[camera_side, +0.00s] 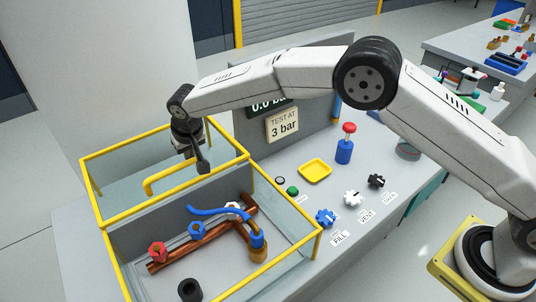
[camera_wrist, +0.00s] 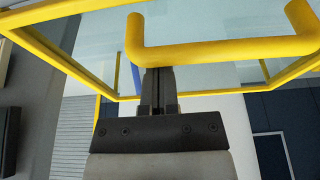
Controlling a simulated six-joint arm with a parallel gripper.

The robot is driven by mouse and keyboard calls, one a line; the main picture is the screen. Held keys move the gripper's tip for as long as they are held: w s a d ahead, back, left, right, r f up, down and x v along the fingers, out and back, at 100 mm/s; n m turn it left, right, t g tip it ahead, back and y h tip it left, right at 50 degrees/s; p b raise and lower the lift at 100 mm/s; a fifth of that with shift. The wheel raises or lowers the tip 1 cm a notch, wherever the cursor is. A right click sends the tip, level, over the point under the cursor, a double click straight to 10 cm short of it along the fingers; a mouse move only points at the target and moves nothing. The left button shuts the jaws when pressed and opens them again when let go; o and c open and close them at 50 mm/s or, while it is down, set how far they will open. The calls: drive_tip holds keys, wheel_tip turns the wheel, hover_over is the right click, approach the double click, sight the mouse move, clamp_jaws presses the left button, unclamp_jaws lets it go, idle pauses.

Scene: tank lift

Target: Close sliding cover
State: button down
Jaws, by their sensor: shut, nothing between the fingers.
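The sliding cover is a clear panel in a yellow frame (camera_side: 118,215), at the far left part of the tank in the side view. Its yellow bar handle (camera_side: 150,186) stands up from it. In the wrist view the handle (camera_wrist: 225,48) crosses the top, with the clear panel (camera_wrist: 205,78) behind it. My gripper (camera_side: 204,168) points down beside the handle's right end. In the wrist view its shut, empty fingers (camera_wrist: 158,72) reach the handle bar's edge, and the bar hides their tips. I cannot tell whether they touch it. The near tank part is uncovered.
Inside the uncovered part are copper pipes (camera_side: 185,251), red and blue valve knobs, a blue hose (camera_side: 218,211) and a black cylinder (camera_side: 190,289). A yellow tray (camera_side: 315,171), a blue-and-red bottle (camera_side: 345,150) and several knobs stand on the bench to the right.

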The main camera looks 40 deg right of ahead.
drive_tip(key=shift+s, duration=0.25)
idle(0.4)
drive_tip(key=s, duration=2.7)
drive_tip(key=shift+s, duration=0.25)
drive_tip(key=shift+f, duration=0.1)
drive_tip(key=shift+w, duration=0.1)
drive_tip(key=w, duration=0.4)
drive_tip(key=v, duration=0.9)
drive_tip(key=shift+r, duration=0.25)
